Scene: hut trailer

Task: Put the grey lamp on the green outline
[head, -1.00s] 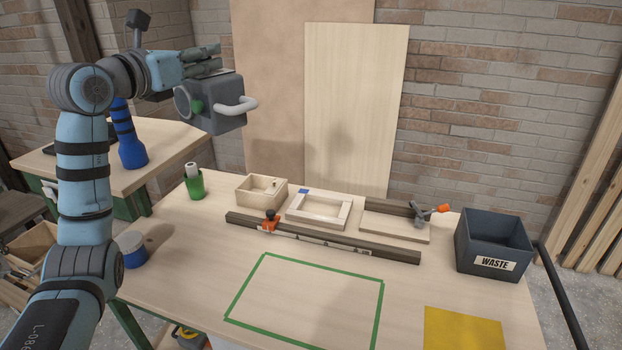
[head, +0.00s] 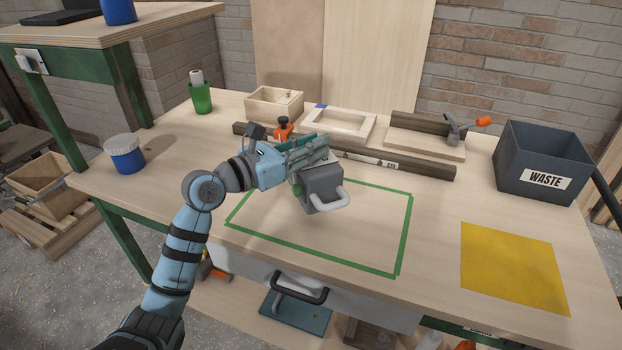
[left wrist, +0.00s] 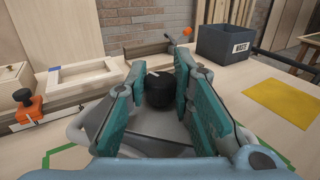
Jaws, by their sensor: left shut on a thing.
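The grey lamp (head: 322,186) is a boxy grey body with a pale handle and a green part on its left side. My left gripper (head: 318,160) is shut on it from above. In the left wrist view the teal fingers (left wrist: 160,90) close around a black knob on top of the lamp. The green outline (head: 411,222) is a taped rectangle on the workbench. My right gripper is not in view.
A dark waste bin (head: 541,165) stands at the right, behind a yellow square (head: 513,267). A dark rail (head: 415,170) lies behind the outline with an orange clamp (head: 283,129). A wooden box (head: 274,104) and a frame (head: 340,122) stand farther back. A blue tub (head: 125,155) is at left.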

